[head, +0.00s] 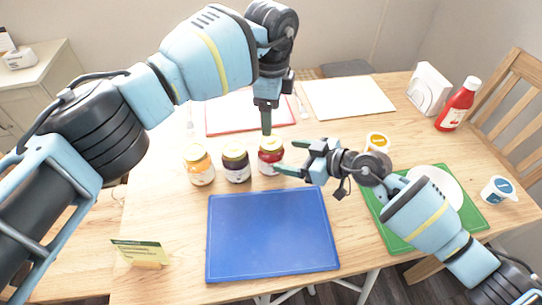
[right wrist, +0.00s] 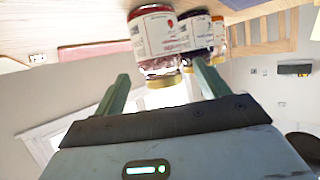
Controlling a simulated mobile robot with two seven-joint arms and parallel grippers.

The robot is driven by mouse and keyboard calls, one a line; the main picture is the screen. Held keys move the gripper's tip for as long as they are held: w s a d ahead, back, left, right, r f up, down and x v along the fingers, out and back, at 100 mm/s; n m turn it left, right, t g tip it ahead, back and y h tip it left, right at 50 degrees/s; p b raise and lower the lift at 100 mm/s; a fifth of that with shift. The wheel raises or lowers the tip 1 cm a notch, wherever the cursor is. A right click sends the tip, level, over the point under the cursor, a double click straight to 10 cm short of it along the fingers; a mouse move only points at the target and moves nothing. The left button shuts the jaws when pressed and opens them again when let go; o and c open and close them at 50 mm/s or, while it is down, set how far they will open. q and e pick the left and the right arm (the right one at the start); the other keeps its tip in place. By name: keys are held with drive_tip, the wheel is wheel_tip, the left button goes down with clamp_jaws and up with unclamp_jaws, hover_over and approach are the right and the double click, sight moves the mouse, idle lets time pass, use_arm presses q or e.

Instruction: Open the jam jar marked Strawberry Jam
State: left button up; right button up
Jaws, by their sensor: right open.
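The red jam jar (head: 271,158) stands upright at the right end of a row of three jars; its label is too small to read. Its white label and gold lid also show upside down in the right wrist view (right wrist: 158,38). My right gripper (head: 291,157) is open and empty, just right of the red jar, its fingers pointing at it; the jar lies beyond the fingertips. My left gripper (head: 266,130) points straight down just above the red jar's lid. Its fingers overlap from this side, so their opening is hidden.
A dark jar (head: 236,166) and an orange jar (head: 199,168) stand close to the left. A blue board (head: 272,235) lies in front, a green board (head: 398,240) with a white plate (head: 440,188) at right. A small cup (head: 377,142) stands behind my right wrist.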

sight(271, 152)
drive_tip(key=shift+x, duration=3.55)
drive_tip(key=c, duration=0.9)
drive_tip(key=o, duration=1.2)
drive_tip(key=shift+d, duration=0.1)
